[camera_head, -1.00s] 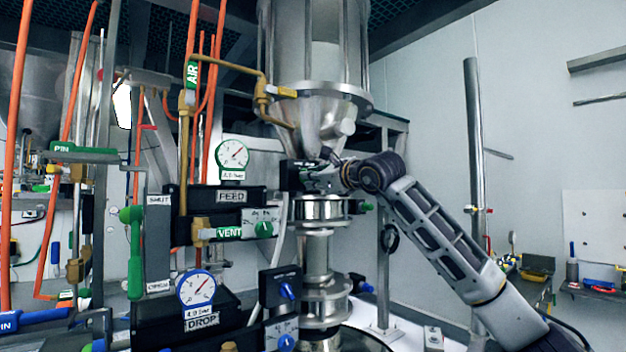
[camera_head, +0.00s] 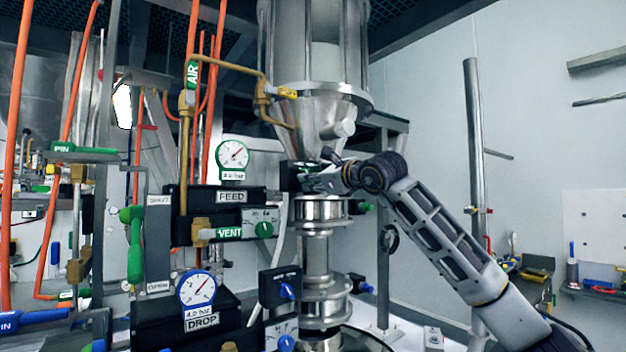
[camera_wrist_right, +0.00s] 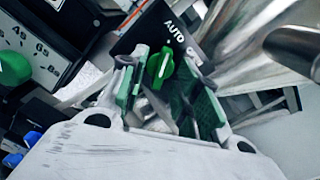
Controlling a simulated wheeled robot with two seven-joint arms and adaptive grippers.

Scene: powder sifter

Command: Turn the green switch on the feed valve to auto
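The green switch (camera_wrist_right: 160,66) shows in the right wrist view on a dark box with the word AUTO printed beside it. My right gripper (camera_wrist_right: 170,82) is open, with one green-padded finger on each side of the switch. The switch lies nearer the left finger, and I cannot tell whether they touch. In the head view my right gripper (camera_head: 314,180) is at the dark box (camera_head: 287,176) below the steel hopper, and it hides the switch there. My left gripper is not in view.
The FEED box (camera_head: 225,199) with its green-rimmed gauge (camera_head: 232,154) stands left of the gripper. A VENT dial with a green knob (camera_head: 264,230) sits below. The steel column (camera_head: 316,250) is close under the gripper. Orange pipes (camera_head: 70,120) fill the left side.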

